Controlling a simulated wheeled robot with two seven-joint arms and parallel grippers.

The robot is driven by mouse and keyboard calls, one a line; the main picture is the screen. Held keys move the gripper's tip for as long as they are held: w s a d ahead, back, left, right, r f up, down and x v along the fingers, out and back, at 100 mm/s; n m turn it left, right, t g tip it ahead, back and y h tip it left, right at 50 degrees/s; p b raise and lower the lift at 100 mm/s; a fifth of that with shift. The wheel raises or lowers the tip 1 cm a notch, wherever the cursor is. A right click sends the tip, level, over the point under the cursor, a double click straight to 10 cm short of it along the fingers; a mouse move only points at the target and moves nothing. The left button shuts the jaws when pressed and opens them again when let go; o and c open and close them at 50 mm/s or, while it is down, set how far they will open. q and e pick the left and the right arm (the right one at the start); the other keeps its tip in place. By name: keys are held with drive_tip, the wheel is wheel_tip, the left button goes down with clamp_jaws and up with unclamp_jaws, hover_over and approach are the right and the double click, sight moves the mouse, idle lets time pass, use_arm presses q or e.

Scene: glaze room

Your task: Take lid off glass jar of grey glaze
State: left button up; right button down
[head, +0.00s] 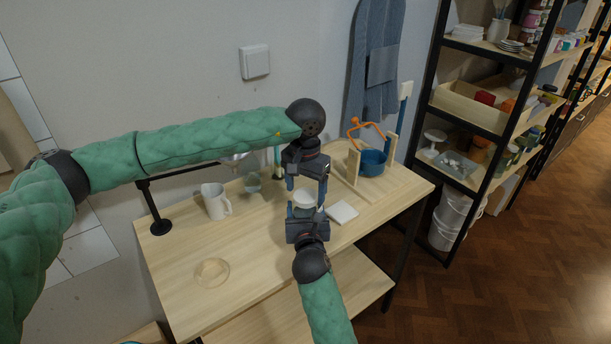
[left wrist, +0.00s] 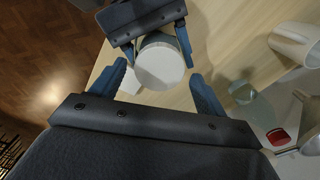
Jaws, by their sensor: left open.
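The glass jar (head: 305,211) of grey glaze, with a round white lid (head: 305,196) on top, is upright at the middle of the wooden table. The lid fills the centre of the left wrist view (left wrist: 160,64). My left gripper (head: 306,189) is open above the jar, its fingers spread to either side of the lid and apart from it. My right gripper (head: 306,214) comes in from the front, its fingers closed on both sides of the jar's body below the lid; it also shows in the left wrist view (left wrist: 153,33). The jar's lower part is mostly hidden.
A white square tile (head: 342,212) lies right of the jar. A white pitcher (head: 214,201) and a clear glass (head: 252,182) stand to the left.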

use_arm(q)
drive_tip(key=shift+f, duration=0.6)
drive_tip(key=shift+c, duration=0.2)
drive_tip(key=c, duration=1)
drive_tip(key=shift+o, duration=0.2)
drive_tip(key=shift+n, duration=0.3)
